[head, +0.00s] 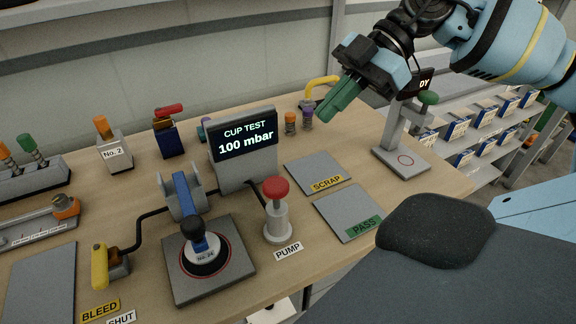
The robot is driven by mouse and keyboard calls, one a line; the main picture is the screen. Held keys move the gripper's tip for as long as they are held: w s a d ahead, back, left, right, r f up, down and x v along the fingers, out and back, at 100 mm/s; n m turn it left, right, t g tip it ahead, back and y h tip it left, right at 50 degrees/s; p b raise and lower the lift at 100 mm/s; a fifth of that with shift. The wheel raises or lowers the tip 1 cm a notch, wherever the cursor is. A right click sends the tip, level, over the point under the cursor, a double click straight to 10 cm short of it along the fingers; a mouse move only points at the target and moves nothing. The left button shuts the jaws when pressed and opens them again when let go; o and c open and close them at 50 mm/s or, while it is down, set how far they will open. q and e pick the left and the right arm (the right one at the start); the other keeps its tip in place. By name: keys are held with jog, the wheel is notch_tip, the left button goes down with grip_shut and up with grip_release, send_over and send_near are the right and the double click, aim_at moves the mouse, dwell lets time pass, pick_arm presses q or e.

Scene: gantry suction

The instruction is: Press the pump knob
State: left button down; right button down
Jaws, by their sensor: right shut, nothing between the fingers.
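The pump knob (276,188) is a red mushroom-shaped cap on a grey-white post, standing behind a "PUMP" label (288,250) near the middle of the table. My right gripper (335,106) has green fingers and is shut with nothing held. It hovers over the back right of the table, up and to the right of the knob and apart from it. The display (244,136) behind the knob reads "CUP TEST 100 mbar". My left gripper does not show.
A cup in a square grey base (240,272) with a blue handle stands left of the knob. A yellow bleed lever (100,265) is at the front left. SCRAP (308,172) and PASS (340,215) plates lie bare to the right. A grey stand (408,165) is at the right edge.

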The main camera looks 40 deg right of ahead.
send_over(270, 186)
jog(key=s+d, duration=0.1)
jog(key=d, duration=0.2)
notch_tip(270, 186, down, 6)
notch_tip(270, 186, down, 3)
jog(key=shift+r, duration=0.1)
jog(key=shift+f, duration=0.8)
notch_tip(270, 186, down, 4)
jog(key=shift+s+r, duration=0.1)
